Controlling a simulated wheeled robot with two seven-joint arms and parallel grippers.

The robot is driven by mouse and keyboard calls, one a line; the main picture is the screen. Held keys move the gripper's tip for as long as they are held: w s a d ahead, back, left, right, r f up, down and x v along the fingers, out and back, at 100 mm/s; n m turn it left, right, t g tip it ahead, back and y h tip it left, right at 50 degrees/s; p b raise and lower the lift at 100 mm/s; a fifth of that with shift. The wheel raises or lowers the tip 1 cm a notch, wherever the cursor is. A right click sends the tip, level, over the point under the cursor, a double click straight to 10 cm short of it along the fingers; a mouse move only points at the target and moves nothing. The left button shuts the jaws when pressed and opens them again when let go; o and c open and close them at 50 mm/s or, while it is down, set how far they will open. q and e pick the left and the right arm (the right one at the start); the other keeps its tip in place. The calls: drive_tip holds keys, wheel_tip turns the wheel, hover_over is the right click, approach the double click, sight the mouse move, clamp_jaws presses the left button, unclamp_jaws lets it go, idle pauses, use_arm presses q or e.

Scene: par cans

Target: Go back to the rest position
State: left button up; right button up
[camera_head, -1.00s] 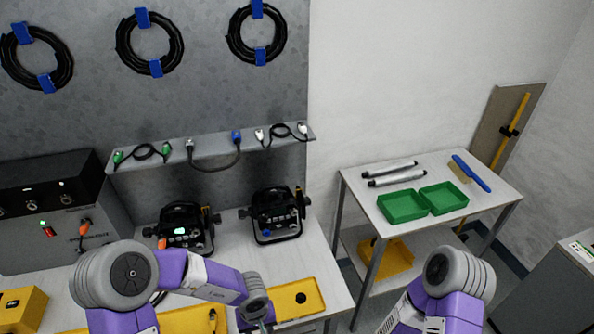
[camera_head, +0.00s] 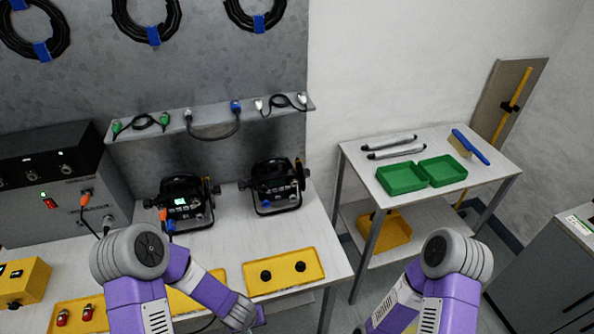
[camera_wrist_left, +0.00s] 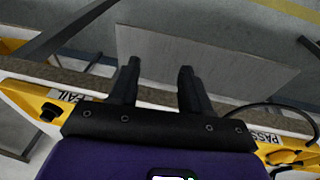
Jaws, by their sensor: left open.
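My left arm comes in at the bottom of the head view, its wrist (camera_head: 240,312) low in front of the bench. In the left wrist view my left gripper (camera_wrist_left: 158,78) is open, with nothing between its two black fingers. Below and beside it show yellow tray edges labelled FAIL (camera_wrist_left: 66,95) and PASS (camera_wrist_left: 258,137). My right arm (camera_head: 450,262) shows at the lower right of the head view; its gripper is out of the frame.
A yellow tray (camera_head: 283,286) holds two round black pieces; another (camera_head: 62,326) holds red-topped pieces. Two black devices (camera_head: 187,203) (camera_head: 274,186) stand on the bench. A side table (camera_head: 380,222) bears green bins (camera_head: 402,179) and a brush (camera_head: 470,147). A gap separates bench and side table.

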use_arm(q)
drive_tip(key=s+d+f+g+h+b, duration=0.2)
drive_tip(key=s+f, duration=0.4)
drive_tip(key=s, duration=0.3)
drive_tip(key=shift+s+d+h, duration=0.15)
drive_tip(key=shift+d+h, duration=0.55)
drive_tip(key=shift+h, duration=0.1)
